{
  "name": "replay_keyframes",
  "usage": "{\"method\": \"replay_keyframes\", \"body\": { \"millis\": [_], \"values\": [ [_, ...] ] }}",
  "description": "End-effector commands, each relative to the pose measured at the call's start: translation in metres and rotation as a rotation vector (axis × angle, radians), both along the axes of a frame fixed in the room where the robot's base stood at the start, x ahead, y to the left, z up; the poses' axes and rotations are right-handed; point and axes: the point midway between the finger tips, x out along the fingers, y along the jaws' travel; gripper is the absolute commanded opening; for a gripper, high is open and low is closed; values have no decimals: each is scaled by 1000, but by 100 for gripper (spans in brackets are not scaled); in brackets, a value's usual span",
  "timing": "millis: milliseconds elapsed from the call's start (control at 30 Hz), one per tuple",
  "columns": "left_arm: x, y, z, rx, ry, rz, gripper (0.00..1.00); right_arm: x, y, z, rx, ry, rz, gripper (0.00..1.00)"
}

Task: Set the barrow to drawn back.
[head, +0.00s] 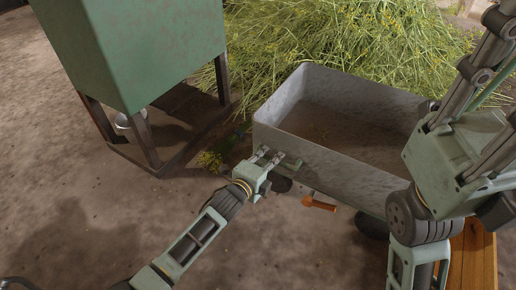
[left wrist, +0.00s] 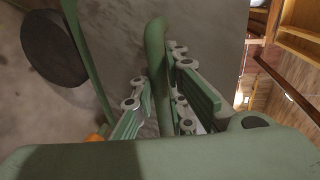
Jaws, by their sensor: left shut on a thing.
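The barrow (head: 335,167) is a grey metal tray on dark wheels, standing right of centre in the head view. Its tray is empty apart from brownish staining. A green handle bar (head: 292,164) sticks out at its near left side. My left gripper (head: 268,159) is at this bar, beside the tray wall. In the left wrist view the green bar (left wrist: 157,65) runs between the fingers, and they are shut on it. A dark wheel (left wrist: 54,47) and the grey tray wall show behind. My right arm covers the barrow's right end; its gripper is out of view.
A green box on dark legs (head: 150,50) stands at left. A heap of cut herbs (head: 340,35) lies behind the barrow. An orange grip (head: 318,203) juts from below the tray. A wooden surface (head: 474,258) is at lower right. The floor in front is clear.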

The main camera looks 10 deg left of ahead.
Motion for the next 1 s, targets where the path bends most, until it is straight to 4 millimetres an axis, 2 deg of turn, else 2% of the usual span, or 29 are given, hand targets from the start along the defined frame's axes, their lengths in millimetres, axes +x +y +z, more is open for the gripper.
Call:
{"method": "replay_keyframes", "body": {
  "millis": [100, 433, 467, 667, 1000],
  "values": [
    [-3, -6, 0, -2, 2, -1, 0, 1, 0, -1, 0, 6, 1, 26],
    [-4, -9, -2, -2, 2, -4, 0, 1, 0, -2, 1, 8, 0, 26],
    [-4, -10, -2, -2, 2, -4, 14, 1, 0, -2, 1, 8, 0, 26],
    [-3, -8, -1, 0, 1, -2, 31, 1, 0, -2, 1, 7, 1, 26],
    [-3, -5, 0, 1, 1, 1, 33, 1, 0, -1, -1, 9, 0, 26]
  ]
}}
